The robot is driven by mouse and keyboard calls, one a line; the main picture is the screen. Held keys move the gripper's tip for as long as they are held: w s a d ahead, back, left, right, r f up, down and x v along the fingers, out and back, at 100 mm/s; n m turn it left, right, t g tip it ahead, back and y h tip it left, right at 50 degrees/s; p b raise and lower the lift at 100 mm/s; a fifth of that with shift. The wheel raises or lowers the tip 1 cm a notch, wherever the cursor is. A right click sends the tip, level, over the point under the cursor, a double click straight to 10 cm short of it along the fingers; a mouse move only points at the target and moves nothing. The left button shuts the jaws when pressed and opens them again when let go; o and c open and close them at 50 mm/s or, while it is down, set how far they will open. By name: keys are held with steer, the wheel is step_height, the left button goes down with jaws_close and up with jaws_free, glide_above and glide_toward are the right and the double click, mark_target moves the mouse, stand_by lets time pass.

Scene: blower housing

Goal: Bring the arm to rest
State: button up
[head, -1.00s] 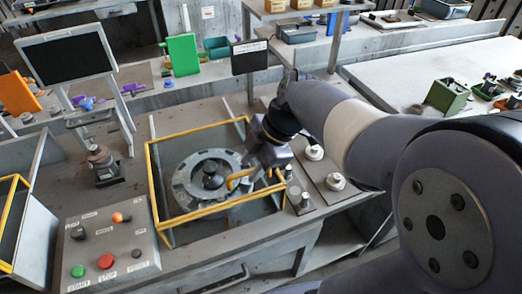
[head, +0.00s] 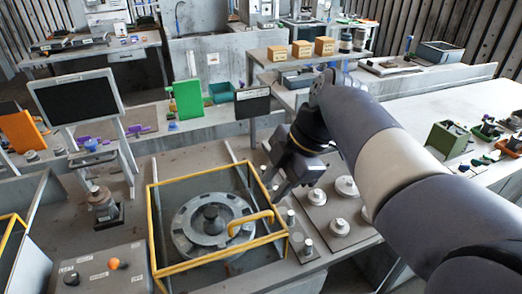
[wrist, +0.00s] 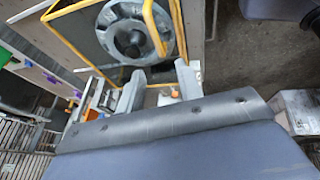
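My arm reaches in from the right in the head view. My gripper (head: 277,200) points down beside the right side of a yellow-edged guard frame (head: 152,222). In the wrist view my gripper (wrist: 160,68) shows two grey fingers spread apart with nothing between them. A round grey blower housing (head: 180,228) with a dark hub sits inside the frame; it also shows in the wrist view (wrist: 104,38). A yellow handle (head: 250,221) on the frame is free of the fingers.
Several round metal weights (head: 340,227) stand on plates right of the frame. A control box (head: 95,272) with knobs is at front left, and a monitor (head: 78,97) stands behind it. A small dark sign (head: 252,105) stands behind the frame. The right table (head: 430,105) has free room.

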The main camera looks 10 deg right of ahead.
mark_target(248, 218)
steer(key=x, duration=1)
steer(key=shift+a+f+p, duration=0.1)
steer(key=shift+p, duration=0.25)
steer(key=shift+w+a+f, duration=0.15)
steer(key=shift+w+f, duration=0.05)
steer(key=shift+f, duration=0.05)
steer(key=shift+w+a+p, duration=0.1)
steer(key=shift+w+p, duration=0.3)
steer(key=shift+w, duration=0.4)
steer(key=shift+r, duration=0.1)
